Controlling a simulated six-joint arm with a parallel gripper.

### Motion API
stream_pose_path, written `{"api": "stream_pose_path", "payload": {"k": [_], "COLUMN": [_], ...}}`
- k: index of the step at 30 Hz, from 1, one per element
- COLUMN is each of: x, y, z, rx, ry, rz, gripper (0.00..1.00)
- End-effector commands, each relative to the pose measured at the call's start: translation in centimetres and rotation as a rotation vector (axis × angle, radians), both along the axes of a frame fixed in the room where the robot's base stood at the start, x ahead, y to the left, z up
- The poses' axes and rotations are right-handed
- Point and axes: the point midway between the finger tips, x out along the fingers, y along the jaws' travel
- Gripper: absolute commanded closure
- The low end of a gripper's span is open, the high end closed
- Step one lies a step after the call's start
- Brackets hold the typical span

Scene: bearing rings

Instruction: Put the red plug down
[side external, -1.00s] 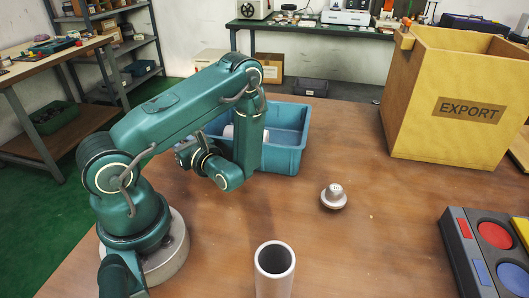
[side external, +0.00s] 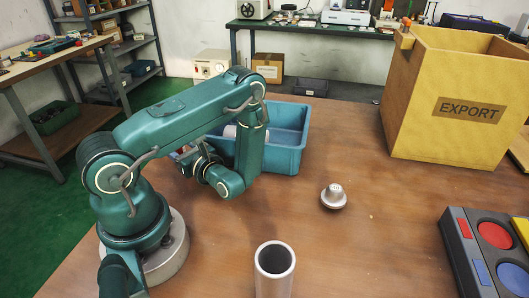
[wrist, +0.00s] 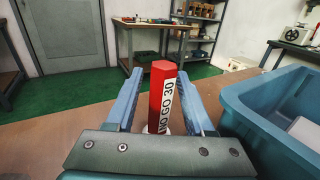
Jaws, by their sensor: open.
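The red plug (wrist: 162,92) is a six-sided red handle with a white label reading "NO GO 30". In the wrist view it stands between the two blue fingers of my gripper (wrist: 158,76), with a gap on each side. My gripper is open. The plug's lower end is mostly hidden behind the gripper body; a pale part shows at its foot. In the side view my gripper is left of the blue bin, partly hidden by my wrist, and the plug cannot be made out clearly.
The blue bin (side external: 290,160) is close beside my gripper, on the right in the wrist view (wrist: 245,112). A grey knobbed part (side external: 334,197), an upright grey tube (side external: 275,270), a yellow EXPORT box (side external: 430,130) and a button panel (side external: 462,250) stand on the table.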

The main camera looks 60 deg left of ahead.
Motion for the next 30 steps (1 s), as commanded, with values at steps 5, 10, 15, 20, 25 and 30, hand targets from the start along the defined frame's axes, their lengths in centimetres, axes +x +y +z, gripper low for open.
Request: {"api": "stream_pose_path", "payload": {"k": [5, 10, 15, 20, 25, 30], "x": [0.1, 0.8, 1.6, 2.4, 2.9, 3.1], "y": [-0.2, -2.4, -5.4, -8.2, -10.5, -11.5], "z": [0.4, 0.3, 0.3, 0.3, 0.3, 0.4], "rx": [0.0, -0.001, 0.0, -0.001, 0.0, -0.006], "ry": [0.0, -0.001, -0.004, -0.005, -0.003, -0.008], "rz": [-0.003, -0.007, -0.009, -0.007, -0.005, 0.006], "gripper": [0.47, 0.47, 0.47, 0.47, 0.47, 0.47]}}
